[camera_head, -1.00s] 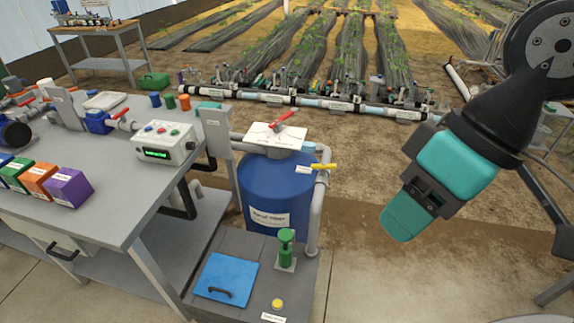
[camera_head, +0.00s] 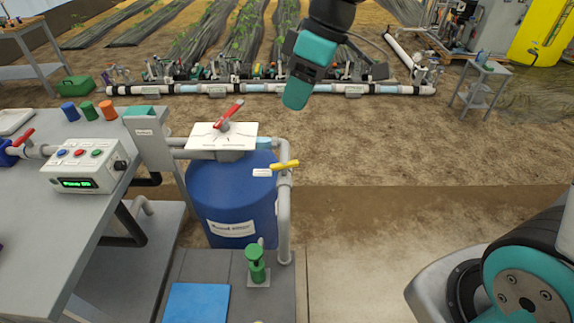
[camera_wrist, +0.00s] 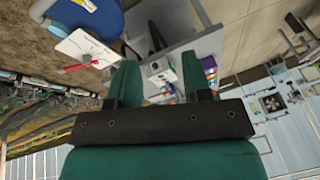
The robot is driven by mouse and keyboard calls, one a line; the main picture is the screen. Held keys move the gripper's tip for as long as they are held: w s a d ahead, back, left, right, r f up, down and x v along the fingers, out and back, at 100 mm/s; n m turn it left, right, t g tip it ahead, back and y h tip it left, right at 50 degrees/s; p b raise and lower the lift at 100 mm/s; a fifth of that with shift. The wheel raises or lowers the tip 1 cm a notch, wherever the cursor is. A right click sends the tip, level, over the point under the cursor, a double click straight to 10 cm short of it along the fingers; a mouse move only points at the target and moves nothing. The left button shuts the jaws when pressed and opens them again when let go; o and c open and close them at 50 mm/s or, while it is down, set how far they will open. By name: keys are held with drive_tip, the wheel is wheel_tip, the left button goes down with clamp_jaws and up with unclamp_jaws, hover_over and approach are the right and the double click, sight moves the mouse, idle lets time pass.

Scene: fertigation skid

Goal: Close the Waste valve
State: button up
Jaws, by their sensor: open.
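A yellow valve handle (camera_head: 285,164) sits on the grey pipe at the right side of the blue tank (camera_head: 232,190), with a small white label beside it, too small to read. It points right and slightly up. A red lever (camera_head: 229,115) stands on a white plate (camera_head: 208,140) on top of the tank. The red lever also shows in the wrist view (camera_wrist: 78,68). I cannot read which one is marked Waste. My gripper (camera_head: 296,95) hangs up and right of the tank in the head view, apart from both handles. The wrist view shows its two fingers (camera_wrist: 157,85) spread and empty.
A grey bench (camera_head: 60,235) at left carries a control box (camera_head: 85,165) and coloured cups. A green-topped fitting (camera_head: 256,268) and a blue panel (camera_head: 197,303) are below the tank. A long white pipe (camera_head: 320,91) runs behind. The floor right of the tank is clear.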

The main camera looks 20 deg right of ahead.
drive_tip(key=w+d+f+n+b, duration=0.3)
drive_tip(key=w+d+f, duration=0.2)
drive_tip(key=w+f, duration=0.65)
drive_tip(key=n+b, duration=0.2)
drive_tip(key=n, duration=0.1)
approach(285, 164)
drive_tip(key=p+x, duration=0.3)
drive_tip(key=x, duration=0.5)
drive_tip(key=shift+w+f, duration=0.1)
drive_tip(key=shift+f, duration=0.2)
drive_tip(key=shift+c, duration=0.3)
